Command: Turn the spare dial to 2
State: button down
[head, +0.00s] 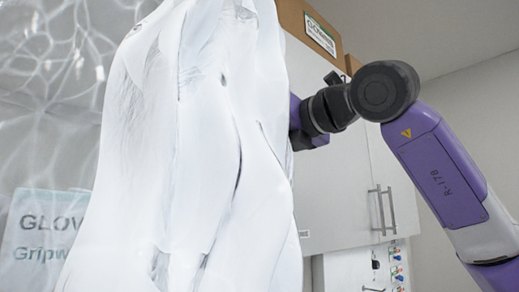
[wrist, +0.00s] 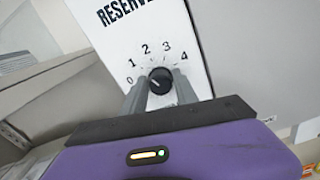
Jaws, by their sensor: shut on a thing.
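The dial (wrist: 160,80) is a round black knob on a white panel (wrist: 126,48) in the wrist view. The panel is marked 0, 1, 2, 3, 4 in an arc around the knob, with the partly cut-off word "RESERVE" above. The knob's pointer mark is small; it seems to point to the upper left, but I cannot tell the exact number. My gripper (wrist: 161,90) has its two grey fingers on either side of the knob, shut on it. In the head view the gripper and this dial are hidden behind a large white form.
The large white form (head: 190,150) fills the middle of the head view. A white cabinet (head: 345,180) with bar handles stands behind, a brown box (head: 292,18) on top. A panel with small coloured fittings (head: 397,268) is lower right. A glove sign (head: 40,240) is at left.

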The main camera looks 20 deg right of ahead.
jog(key=shift+d+m+b, duration=0.1)
jog(key=shift+m+b, duration=2.1)
jog(key=shift+b, duration=0.1)
jog(key=c, duration=1)
grip_release()
jog(key=shift+o, duration=0.2)
